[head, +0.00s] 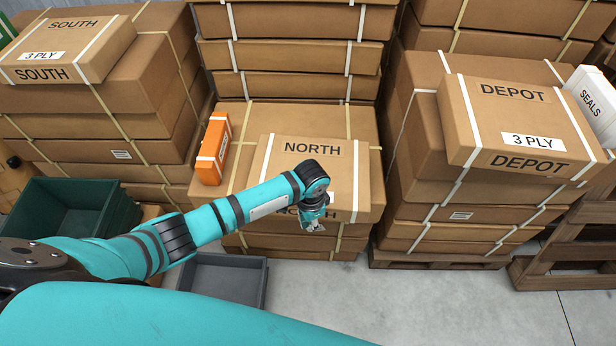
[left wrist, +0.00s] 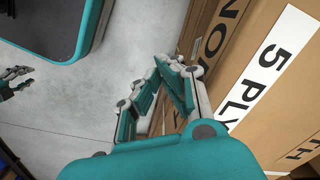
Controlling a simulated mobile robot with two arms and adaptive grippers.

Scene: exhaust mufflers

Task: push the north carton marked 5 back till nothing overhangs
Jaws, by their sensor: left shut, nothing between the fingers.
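The north carton (head: 312,152) is a brown box with white straps, marked NORTH on top and front, on the middle stack. Its front edge appears to jut past the box below. Its 5 PLY label (left wrist: 268,70) shows in the left wrist view and is hidden behind my arm in the head view. My left gripper (head: 315,227) is shut and empty, low in front of the carton's front face. Its fingers (left wrist: 178,80) show close to that face; contact cannot be told. My right gripper (left wrist: 30,78) shows small at the left wrist view's edge, its fingers apart.
An orange box (head: 212,148) stands left of the carton on the middle stack (head: 350,117). The south carton (head: 100,52) and depot carton (head: 515,115) top the side stacks. A grey tray (head: 245,280) and green bin (head: 110,220) stand at front left. Floor is clear at front right.

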